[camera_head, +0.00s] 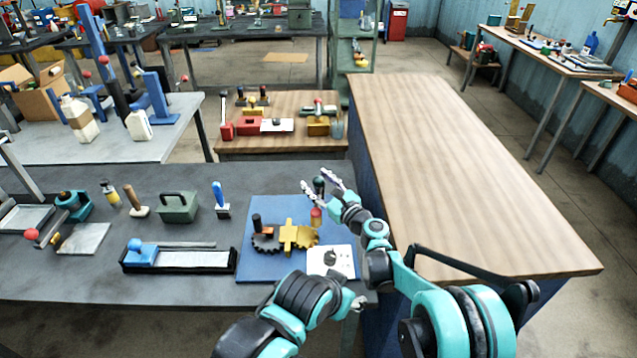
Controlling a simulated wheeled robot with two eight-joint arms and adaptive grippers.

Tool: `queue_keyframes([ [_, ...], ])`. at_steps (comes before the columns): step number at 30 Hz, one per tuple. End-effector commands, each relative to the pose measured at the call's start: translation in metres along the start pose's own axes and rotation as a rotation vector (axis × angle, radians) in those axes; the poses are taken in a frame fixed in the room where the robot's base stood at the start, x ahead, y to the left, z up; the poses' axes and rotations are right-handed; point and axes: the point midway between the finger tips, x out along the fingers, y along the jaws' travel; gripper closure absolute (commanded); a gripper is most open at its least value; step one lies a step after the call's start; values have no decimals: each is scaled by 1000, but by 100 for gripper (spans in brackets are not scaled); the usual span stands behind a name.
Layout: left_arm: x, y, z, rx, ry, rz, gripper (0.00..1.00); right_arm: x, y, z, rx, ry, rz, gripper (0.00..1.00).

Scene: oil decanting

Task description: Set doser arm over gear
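A dark toothed gear (265,243) lies on the blue mat (257,208), with a dark upright post at it. Beside it is a gold gear-shaped part (305,236) with a yellow block (288,237) in front. A red-topped post (316,217) stands behind the gold part. I cannot tell which part is the doser arm. My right gripper (314,178) is open above the mat's far right corner. A dark green knob (319,186) shows between its fingers; contact is unclear. My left gripper (357,303) is low, near the bench's front right edge; its fingers are too small to read.
A white sheet (331,261) lies at the mat's front right. A black tray with a blue-handled tool (180,257) lies left of the mat. A green box (177,207) and a blue-handled stamp (221,201) stand behind. The wooden table (450,150) at right is bare.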

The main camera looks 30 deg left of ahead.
Motion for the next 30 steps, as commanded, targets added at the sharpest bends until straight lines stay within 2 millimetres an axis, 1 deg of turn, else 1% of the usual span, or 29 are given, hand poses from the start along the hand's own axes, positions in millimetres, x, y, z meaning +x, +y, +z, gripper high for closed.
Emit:
queue_keyframes([
  [5, 0, 0, 0, 0, 0, 0, 47, -2, -1, 0, 0, 0, -2, 48],
  [8, 0, 0, 0, 0, 0, 0, 47, -10, -2, 0, 0, 0, -3, 48],
  [11, 0, 0, 0, 0, 0, 0, 47, -28, -2, 0, 0, 1, -4, 48],
  [18, 0, 0, 0, 0, 0, 0, 47, -81, -2, 0, 0, 1, -3, 48],
  [21, 0, 0, 0, 0, 0, 0, 47, -98, -1, 0, 0, 1, -3, 48],
  [25, 0, 0, 0, 0, 0, 0, 47, -114, -1, 0, 0, 0, -1, 48],
  [30, 0, 0, 0, 0, 0, 0, 47, -120, 0, 0, 0, 0, -1, 48],
])
